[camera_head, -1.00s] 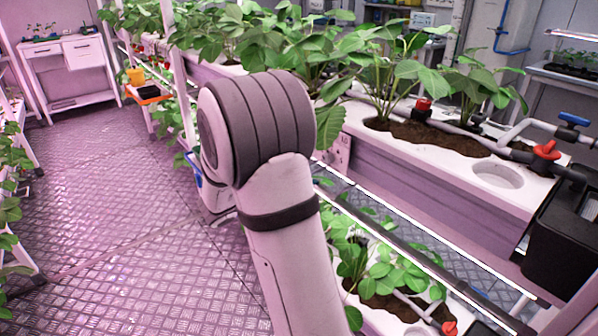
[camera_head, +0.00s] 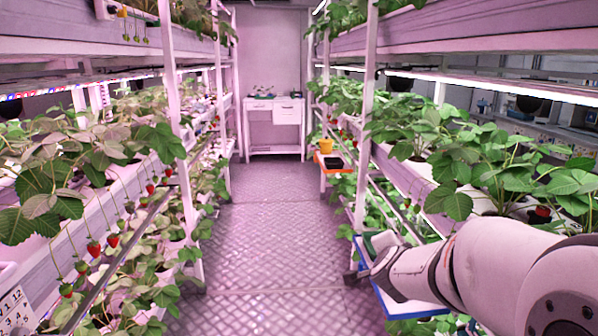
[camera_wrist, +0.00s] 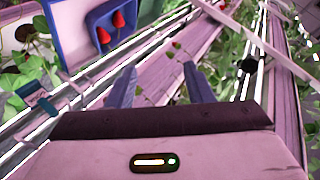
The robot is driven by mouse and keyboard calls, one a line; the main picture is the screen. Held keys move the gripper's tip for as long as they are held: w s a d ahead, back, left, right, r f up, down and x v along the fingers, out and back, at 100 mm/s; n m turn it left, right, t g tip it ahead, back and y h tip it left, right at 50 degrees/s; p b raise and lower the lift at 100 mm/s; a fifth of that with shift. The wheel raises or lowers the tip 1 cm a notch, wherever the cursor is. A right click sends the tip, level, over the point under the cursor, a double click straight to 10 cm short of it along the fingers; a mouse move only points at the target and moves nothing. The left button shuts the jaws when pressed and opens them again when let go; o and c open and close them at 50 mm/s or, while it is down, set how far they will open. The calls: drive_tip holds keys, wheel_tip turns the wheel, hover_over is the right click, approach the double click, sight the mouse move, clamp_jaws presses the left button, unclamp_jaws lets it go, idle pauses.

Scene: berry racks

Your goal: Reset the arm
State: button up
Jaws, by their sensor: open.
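My arm (camera_head: 500,265) reaches in from the lower right of the head view. In the wrist view my gripper (camera_wrist: 160,88) has its two fingers apart with nothing held between them. A blue-rimmed tray (camera_wrist: 76,38) with two red berries (camera_wrist: 110,30) in it shows at the upper left of the wrist view, apart from the fingers. In the head view a blue edge (camera_head: 408,309) shows below my arm, mostly hidden by it. The fingertips are not clear in the head view.
Planted racks line both sides of the aisle, with red strawberries (camera_head: 93,248) hanging on the left rack. The metal floor (camera_head: 265,225) between them is clear.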

drive_tip(key=s+a+r+n+g+y+p, duration=0.2)
drive_tip(key=s+a+n+y, duration=0.2)
drive_tip(key=s+a+n, duration=0.15)
drive_tip(key=s+r+n+g+p, duration=0.1)
drive_tip(key=s+n+g+p, duration=0.4)
drive_tip(key=s, duration=1.5)
drive_tip(key=n+g, duration=0.2)
drive_tip(key=n, duration=0.2)
drive_tip(key=shift+g, duration=0.4)
drive_tip(key=shift+a, duration=0.1)
